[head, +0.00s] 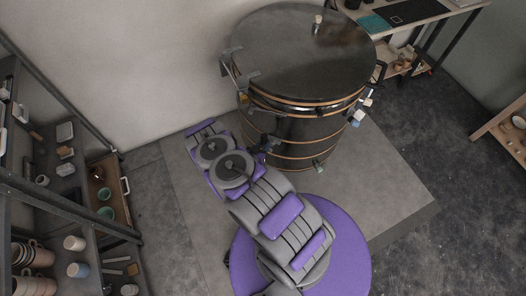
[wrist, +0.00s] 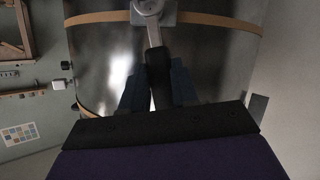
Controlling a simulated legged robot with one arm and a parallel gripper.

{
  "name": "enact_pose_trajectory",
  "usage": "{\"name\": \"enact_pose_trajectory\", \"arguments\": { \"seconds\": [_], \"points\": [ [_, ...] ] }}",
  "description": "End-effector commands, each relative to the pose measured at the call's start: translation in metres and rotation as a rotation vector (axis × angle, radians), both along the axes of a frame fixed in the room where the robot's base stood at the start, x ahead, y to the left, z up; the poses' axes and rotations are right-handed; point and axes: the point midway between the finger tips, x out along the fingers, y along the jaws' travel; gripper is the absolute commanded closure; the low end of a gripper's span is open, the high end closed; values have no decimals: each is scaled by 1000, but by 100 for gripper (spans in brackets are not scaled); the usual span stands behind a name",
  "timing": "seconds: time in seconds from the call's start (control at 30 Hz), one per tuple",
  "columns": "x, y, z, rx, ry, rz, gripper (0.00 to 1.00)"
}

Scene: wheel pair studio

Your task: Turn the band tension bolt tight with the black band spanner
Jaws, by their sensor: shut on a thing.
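The dark round kiln drum (head: 300,125) with copper-coloured bands stands on the grey floor slab in the head view. In the wrist view a band (wrist: 225,21) crosses its shiny wall, and a grey metal clamp (wrist: 154,12) sits on it at the top. The bolt itself is not clear there. My gripper (wrist: 158,88) is shut on the dark spanner (wrist: 157,68), which runs up toward the clamp. I cannot tell whether its head is seated on the bolt. In the head view my gripper (head: 268,146) is small and dark against the drum's left side.
A shelf rack (head: 60,200) with cups and bowls stands at the left. A workbench (head: 420,20) is behind the drum at the right, and a wooden table (head: 505,130) is at the far right. The slab right of the drum is clear.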

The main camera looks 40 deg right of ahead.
Motion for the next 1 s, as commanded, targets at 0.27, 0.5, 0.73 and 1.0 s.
{"name": "enact_pose_trajectory", "arguments": {
  "seconds": [0.27,0.5,0.73,1.0],
  "points": [
    [14,7,-10,-74,133,1,100],
    [23,13,-15,-146,269,-1,100],
    [32,18,-23,-220,402,0,100],
    [43,24,-29,-320,585,-1,100]
  ]
}}
